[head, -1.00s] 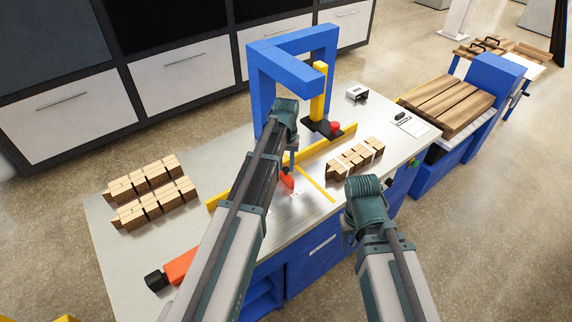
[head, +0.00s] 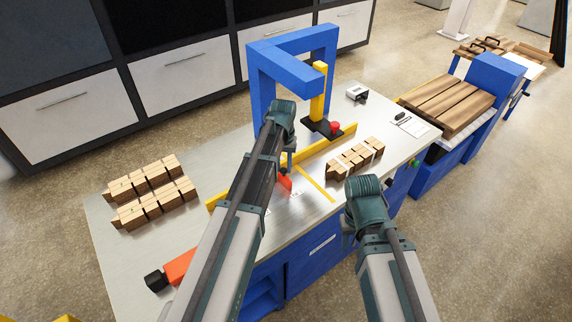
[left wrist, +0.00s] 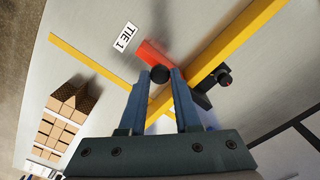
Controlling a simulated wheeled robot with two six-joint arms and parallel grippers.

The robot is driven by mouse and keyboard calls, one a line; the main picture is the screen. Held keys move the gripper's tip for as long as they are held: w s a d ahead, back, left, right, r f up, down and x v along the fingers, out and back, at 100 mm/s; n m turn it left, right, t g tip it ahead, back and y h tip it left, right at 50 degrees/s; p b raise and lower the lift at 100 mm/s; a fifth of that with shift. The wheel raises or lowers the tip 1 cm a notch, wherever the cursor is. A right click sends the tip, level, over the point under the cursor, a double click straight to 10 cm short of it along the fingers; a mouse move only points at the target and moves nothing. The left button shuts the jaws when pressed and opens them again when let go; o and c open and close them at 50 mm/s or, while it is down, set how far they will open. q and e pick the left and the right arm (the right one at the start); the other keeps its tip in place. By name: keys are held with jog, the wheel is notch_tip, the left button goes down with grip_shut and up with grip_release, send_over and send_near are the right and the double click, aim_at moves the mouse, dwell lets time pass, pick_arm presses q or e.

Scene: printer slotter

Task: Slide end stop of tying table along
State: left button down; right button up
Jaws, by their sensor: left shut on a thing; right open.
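The end stop is a red block (head: 284,184) on the tying table (head: 255,218), beside the long yellow fence (head: 315,155). In the left wrist view the red block (left wrist: 152,52) lies close to the fence (left wrist: 235,38) and has a round black knob (left wrist: 159,74). My left gripper (left wrist: 160,80) is shut on this knob, one finger on each side. In the head view my left gripper (head: 288,163) partly hides the stop. My right gripper (head: 348,238) is open and empty near the table's front edge, its fingers mostly hidden.
A thin yellow strip (head: 318,186) crosses the tabletop right of the stop. A "TIE 1" label (left wrist: 124,38) lies near it. Cardboard stacks stand left (head: 150,192) and right (head: 355,158). A blue arch (head: 258,90) rises behind the fence. An orange-red part (head: 180,266) sits front left.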

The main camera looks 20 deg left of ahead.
pick_arm(q)
jog(key=s+a, duration=0.2)
jog(key=s, duration=0.1)
jog(key=s+a, duration=0.3)
jog(key=s, duration=0.1)
jog(key=s+a, duration=0.3)
jog(key=shift+s, duration=0.2)
jog(key=c, duration=0.6)
grip_release()
notch_tip(320, 180, up, 14)
jog(key=p, duration=1.4)
jog(key=shift+f, duration=0.1)
